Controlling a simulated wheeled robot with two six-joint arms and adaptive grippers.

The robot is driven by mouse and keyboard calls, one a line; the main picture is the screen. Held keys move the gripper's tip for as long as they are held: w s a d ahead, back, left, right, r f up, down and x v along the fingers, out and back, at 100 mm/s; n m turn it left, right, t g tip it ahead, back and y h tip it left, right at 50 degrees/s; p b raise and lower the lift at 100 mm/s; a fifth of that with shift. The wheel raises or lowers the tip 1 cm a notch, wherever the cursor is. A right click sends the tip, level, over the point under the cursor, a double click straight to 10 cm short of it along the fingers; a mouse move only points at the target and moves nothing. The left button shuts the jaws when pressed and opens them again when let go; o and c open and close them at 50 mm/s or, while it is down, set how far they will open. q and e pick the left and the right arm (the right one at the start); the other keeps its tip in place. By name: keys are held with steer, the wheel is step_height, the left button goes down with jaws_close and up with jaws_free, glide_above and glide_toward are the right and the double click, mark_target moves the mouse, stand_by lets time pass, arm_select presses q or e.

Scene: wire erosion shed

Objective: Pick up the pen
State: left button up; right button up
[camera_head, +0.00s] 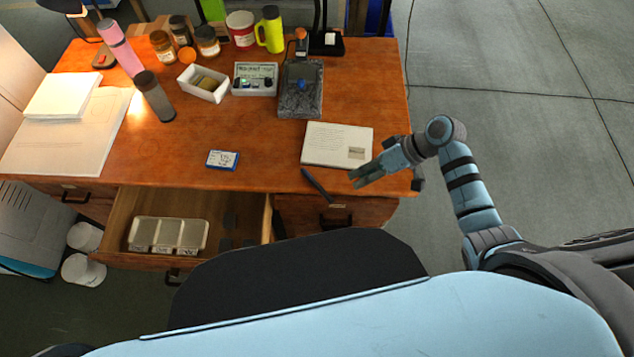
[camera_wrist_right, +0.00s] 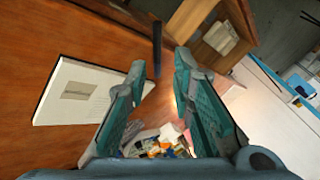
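The pen (camera_head: 318,185) is dark and slim and lies at a slant near the front edge of the desk (camera_head: 265,150), just in front of a white printed sheet or booklet. In the right wrist view the pen (camera_wrist_right: 157,47) lies beyond the fingertips, roughly in line with the gap between them. My right gripper (camera_head: 356,180) is to the right of the pen, apart from it, with its fingers pointing left. In the right wrist view the gripper (camera_wrist_right: 159,72) is open, with nothing between its fingertips. My left gripper is not in view.
The white booklet (camera_head: 338,144) lies behind the pen. A blue-and-white card (camera_head: 222,160) lies to the left. An open drawer (camera_head: 120,223) holding a divided tray (camera_head: 168,251) juts out at the front left. Bottles, jars and a grey stone-like stand (camera_head: 300,106) occupy the back.

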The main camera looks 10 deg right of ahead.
mark_target(317, 185)
steer(key=x, duration=0.4)
steer(key=b+x, duration=0.1)
steer(key=x, duration=0.7)
steer(key=shift+s+d+f+b, duration=0.25)
steer(key=shift+s+f+b, duration=0.1)
steer(key=shift+s+b, duration=0.05)
jaws_close()
